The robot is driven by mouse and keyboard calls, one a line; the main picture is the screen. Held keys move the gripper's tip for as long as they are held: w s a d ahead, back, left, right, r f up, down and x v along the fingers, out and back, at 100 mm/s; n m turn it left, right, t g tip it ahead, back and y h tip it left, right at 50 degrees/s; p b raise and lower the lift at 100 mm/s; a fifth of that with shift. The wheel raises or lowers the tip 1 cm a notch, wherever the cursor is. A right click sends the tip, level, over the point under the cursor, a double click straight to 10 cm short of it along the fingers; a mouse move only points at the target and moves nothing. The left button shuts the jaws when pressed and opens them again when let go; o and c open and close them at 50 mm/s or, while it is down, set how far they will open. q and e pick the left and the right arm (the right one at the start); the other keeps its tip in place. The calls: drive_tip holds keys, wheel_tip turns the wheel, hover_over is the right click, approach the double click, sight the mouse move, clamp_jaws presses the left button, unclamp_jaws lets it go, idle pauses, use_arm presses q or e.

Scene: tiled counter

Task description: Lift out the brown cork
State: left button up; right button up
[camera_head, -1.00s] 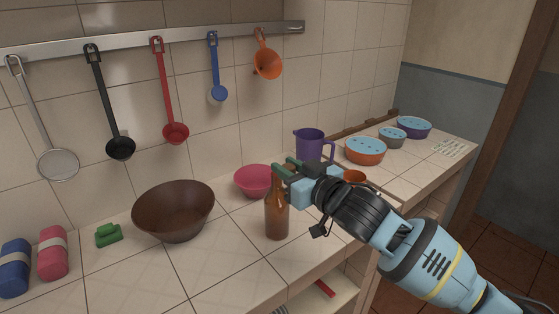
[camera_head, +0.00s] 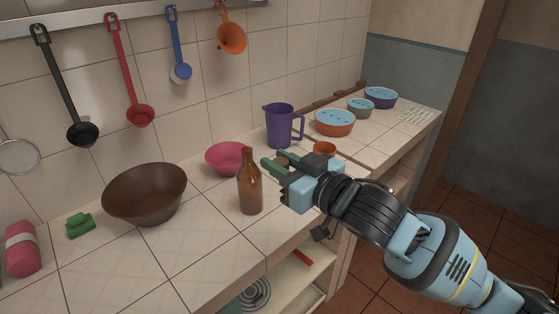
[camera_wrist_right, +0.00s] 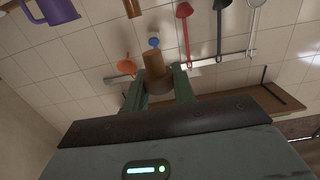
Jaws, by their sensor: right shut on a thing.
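The brown cork (camera_wrist_right: 155,65) is held between the two green fingers of my right gripper (camera_wrist_right: 158,88) in the right wrist view. In the head view my right gripper (camera_head: 274,165) is to the right of the brown glass bottle (camera_head: 250,190), and only a little of the cork (camera_head: 282,161) shows between the fingers. The bottle stands upright on the tiled counter. Its mouth is open and the cork is apart from it. My left gripper is not in view.
A dark brown bowl (camera_head: 147,196) stands left of the bottle, and a pink bowl (camera_head: 227,159) behind it. A purple jug (camera_head: 281,126) and a small orange cup (camera_head: 324,148) are behind my right gripper. The counter front (camera_head: 180,265) is clear. Utensils hang on the wall.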

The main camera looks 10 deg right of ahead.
drive_tip(key=shift+r+p, duration=0.2)
drive_tip(key=shift+p, duration=0.1)
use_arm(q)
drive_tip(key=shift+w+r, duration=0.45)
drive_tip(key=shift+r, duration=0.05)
use_arm(e)
drive_tip(key=shift+f, duration=0.1)
